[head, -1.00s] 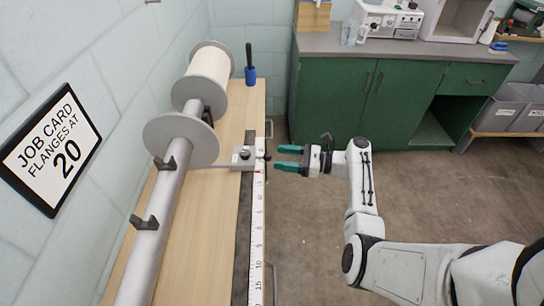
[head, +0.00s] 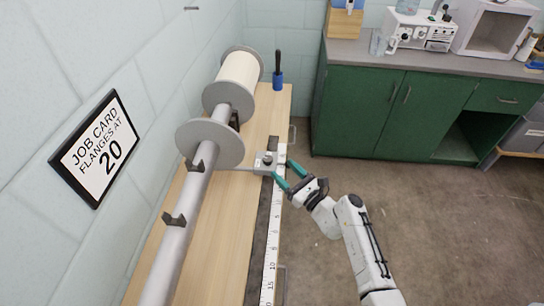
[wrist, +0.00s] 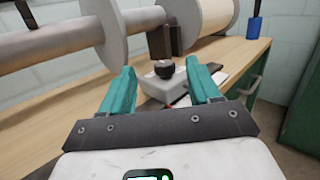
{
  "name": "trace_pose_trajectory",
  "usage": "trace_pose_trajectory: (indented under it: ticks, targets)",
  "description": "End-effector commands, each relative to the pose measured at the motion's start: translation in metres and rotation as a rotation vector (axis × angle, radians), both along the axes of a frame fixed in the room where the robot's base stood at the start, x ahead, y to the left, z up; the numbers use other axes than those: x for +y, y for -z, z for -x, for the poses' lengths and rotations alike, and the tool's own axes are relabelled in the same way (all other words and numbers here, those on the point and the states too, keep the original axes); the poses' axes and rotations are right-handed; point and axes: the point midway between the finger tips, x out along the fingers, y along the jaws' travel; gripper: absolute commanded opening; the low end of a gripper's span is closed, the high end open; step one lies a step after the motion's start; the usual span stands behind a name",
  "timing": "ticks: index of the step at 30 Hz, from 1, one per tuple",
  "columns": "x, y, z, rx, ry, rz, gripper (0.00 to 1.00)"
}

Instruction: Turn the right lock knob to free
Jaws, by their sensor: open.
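A dark round lock knob (wrist: 163,68) sits on top of a pale slider block (wrist: 158,84) on the bench. In the head view the block (head: 264,170) stands at the top end of the white ruler strip (head: 273,230), with the knob (head: 267,159) on it. My gripper (head: 285,174) has teal fingers and is open, just right of the block. In the wrist view the knob shows beyond and between the two fingertips (wrist: 160,78), apart from both. I cannot tell which way the knob is turned.
A grey shaft (head: 183,215) with round flanges (head: 212,144) and a cream roll runs along the left of the bench (head: 222,245). A blue-based tool (head: 278,80) stands at the far end. A job card (head: 98,146) on the wall reads 20. Floor right of the bench is clear.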

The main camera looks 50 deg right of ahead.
Motion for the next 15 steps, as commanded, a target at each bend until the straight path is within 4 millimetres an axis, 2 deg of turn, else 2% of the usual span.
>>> trace_pose_trajectory:
  ticks: [1,3,9,15]
  targets:
    - [0.01,-0.001,0.006,0.024,0.043,-0.015,0.62]
    - [0.017,0.005,0.013,0.055,0.106,-0.032,0.62]
    - [0.027,0.018,0.028,0.123,0.199,-0.064,0.62]
    - [0.023,0.019,0.017,0.13,0.211,-0.067,0.62]
